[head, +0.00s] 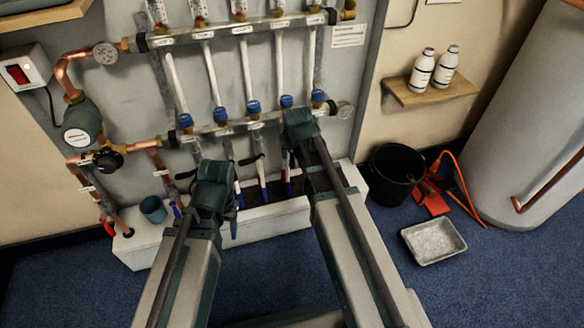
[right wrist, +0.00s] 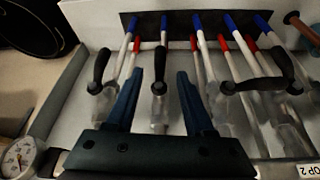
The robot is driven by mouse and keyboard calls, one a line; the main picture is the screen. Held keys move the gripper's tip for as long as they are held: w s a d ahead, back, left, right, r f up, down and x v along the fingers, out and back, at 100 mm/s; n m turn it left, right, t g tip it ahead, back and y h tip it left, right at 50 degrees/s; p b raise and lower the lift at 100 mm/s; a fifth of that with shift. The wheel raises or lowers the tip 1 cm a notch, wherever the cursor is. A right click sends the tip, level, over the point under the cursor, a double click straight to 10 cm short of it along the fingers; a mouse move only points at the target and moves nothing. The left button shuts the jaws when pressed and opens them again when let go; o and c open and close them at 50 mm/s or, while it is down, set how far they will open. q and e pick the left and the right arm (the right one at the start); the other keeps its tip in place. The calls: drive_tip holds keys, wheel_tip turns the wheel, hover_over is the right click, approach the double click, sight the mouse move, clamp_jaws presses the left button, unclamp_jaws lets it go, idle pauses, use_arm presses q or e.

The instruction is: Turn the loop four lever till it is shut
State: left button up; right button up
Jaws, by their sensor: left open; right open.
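The loop four lever (right wrist: 160,75) is a black handle in the middle of the right wrist view. It lies in line with its pipe. My right gripper (right wrist: 160,90) is open, with one finger on each side of this lever; I see gaps and no clear contact. In the head view my right gripper (head: 298,126) is at the lower manifold bar and hides the loop four valve. My left gripper (head: 215,190) is open and empty, in front of the pipes at the left; its fingertips are hard to make out.
The loop five lever (right wrist: 98,72) stands in line with its pipe beside my finger. The loop three lever (right wrist: 252,85) lies crosswise on the other side. A pressure gauge (right wrist: 18,158) is at the bar's end. A black bucket (head: 396,172) and grey tray (head: 434,242) stand on the floor.

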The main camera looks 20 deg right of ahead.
sight(292, 159)
drive_tip(key=b+x, duration=0.5)
drive_tip(key=x, duration=0.2)
drive_tip(key=shift+c, duration=0.2)
clamp_jaws()
idle(1.2)
